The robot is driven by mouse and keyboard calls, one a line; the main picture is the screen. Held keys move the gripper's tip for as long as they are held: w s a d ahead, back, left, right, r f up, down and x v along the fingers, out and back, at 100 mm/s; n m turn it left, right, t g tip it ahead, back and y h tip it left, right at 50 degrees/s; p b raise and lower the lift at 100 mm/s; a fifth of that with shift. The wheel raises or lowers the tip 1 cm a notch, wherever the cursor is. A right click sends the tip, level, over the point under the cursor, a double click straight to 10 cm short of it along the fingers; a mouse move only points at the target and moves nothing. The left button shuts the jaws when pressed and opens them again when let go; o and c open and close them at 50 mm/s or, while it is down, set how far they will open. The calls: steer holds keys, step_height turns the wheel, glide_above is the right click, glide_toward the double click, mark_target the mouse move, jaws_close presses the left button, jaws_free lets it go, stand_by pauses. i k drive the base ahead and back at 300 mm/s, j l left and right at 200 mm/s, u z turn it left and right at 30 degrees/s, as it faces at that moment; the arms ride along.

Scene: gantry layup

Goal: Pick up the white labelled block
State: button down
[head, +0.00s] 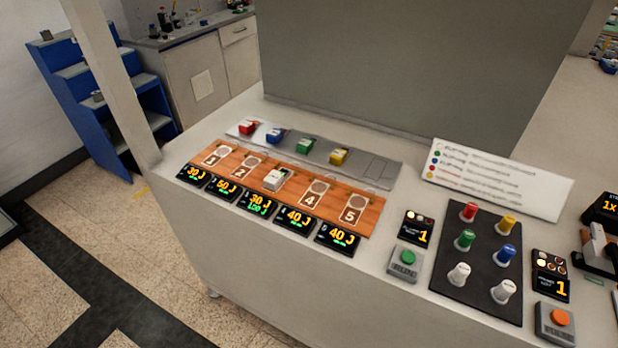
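The white labelled block (275,180) sits on the third place of an orange-brown wooden board (333,213) in the head view. Its top carries dark marking too small to read. The places numbered 1, 2, 4 and 5 on the board show no block. A dark display (258,203) stands right in front of the white block. My gripper is not in view.
A grey strip (372,168) behind the board holds red (249,127), blue (275,136), green (305,146) and yellow (339,156) blocks. A black panel with coloured knobs (480,262), a green button (407,257) and an orange button (560,317) stand to the right. A grey panel (425,70) rises behind.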

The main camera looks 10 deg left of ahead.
mark_target(274, 179)
steer(key=u, duration=0.65)
steer(key=i+l+u, duration=0.2)
steer(key=u, duration=0.2)
steer(key=i+l+u, duration=0.1)
steer(key=l+u, duration=0.25)
steer(key=i+l+u, duration=0.1)
steer(key=l+u, duration=0.3)
